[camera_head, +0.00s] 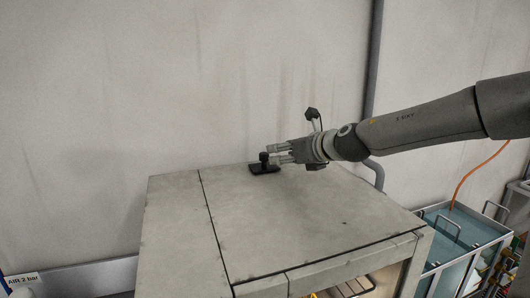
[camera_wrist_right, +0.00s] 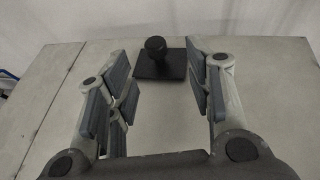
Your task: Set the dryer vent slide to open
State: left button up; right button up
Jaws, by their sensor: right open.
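The dryer vent slide is a small black plate with a round knob (camera_head: 264,167) near the back edge of the dryer's grey top (camera_head: 290,225). In the right wrist view the knob (camera_wrist_right: 155,48) stands on its dark plate (camera_wrist_right: 160,68) ahead of my fingers, roughly between their tips. My right gripper (camera_head: 274,153) reaches in from the right, just above the top, close to the knob. In the right wrist view my right gripper (camera_wrist_right: 158,65) is open and empty, a finger on each side. Whether a finger touches the knob cannot be told. My left gripper is out of view.
A pale wall (camera_head: 180,90) rises behind the dryer, with a grey vertical pipe (camera_head: 373,60) on it. At right stand blue-topped tanks (camera_head: 465,235) with handles and an orange hose (camera_head: 470,175). The rest of the dryer top is clear.

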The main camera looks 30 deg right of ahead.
aim_at(266, 154)
jog(key=x, duration=0.3)
jog(key=shift+a, duration=0.15)
jog(key=p+x, duration=0.1)
jog(key=x, duration=0.3)
jog(key=shift+a+p, duration=0.2)
jog(key=shift+p, duration=0.1)
jog(key=shift+w, duration=0.3)
jog(key=shift+w+d+f, duration=0.1)
jog(key=shift+w+f, duration=0.1)
jog(key=shift+w, duration=0.05)
jog(key=shift+w+f, duration=0.2)
jog(key=shift+w, duration=0.4)
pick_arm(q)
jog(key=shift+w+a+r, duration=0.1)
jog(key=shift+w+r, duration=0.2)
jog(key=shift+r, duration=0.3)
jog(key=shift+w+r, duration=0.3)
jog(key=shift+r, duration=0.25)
pick_arm(e)
grip_shut()
